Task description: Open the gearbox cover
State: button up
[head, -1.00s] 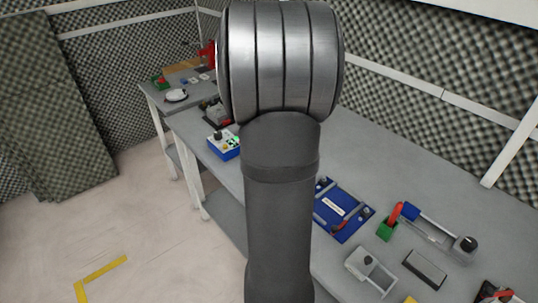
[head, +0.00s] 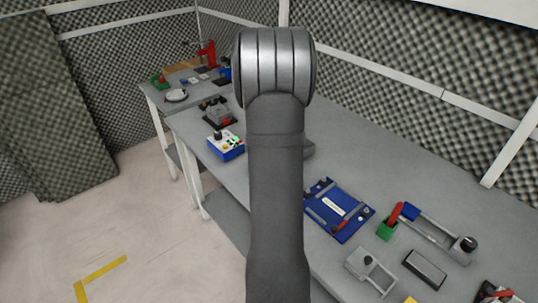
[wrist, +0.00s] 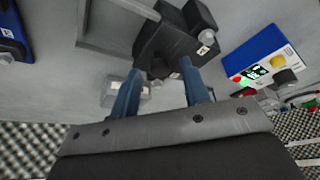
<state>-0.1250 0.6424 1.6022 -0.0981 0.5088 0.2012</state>
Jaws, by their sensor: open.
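My gripper (wrist: 161,72) shows in the wrist view with its two blue fingers spread apart. A dark block with small light tags (wrist: 172,38) lies just beyond and between the fingertips, with a light rod running into it. I cannot tell whether the fingers touch it, or whether it belongs to the gearbox cover. A pale grey box-like part (wrist: 112,93) shows behind the left finger. In the head view my arm hides the gripper and most of the spot in front of it; only a grey edge (head: 309,149) shows beside the arm. No gearbox cover can be made out for certain.
A blue control box (head: 226,145) stands left of my arm; it also shows in the wrist view (wrist: 255,50). A grey device on a dark base (head: 218,113) is behind it. A blue board with tools (head: 345,227) and several fixtures lie to the right. The back right bench is clear.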

grip_shut()
jog(key=s+d, duration=0.5)
jog(key=shift+s+d, duration=0.1)
grip_release()
jog(key=v, duration=1.7)
jog(key=shift+r, duration=0.25)
jog(key=shift+f, duration=0.1)
jog(key=x, duration=1.7)
jog(key=shift+f, duration=0.15)
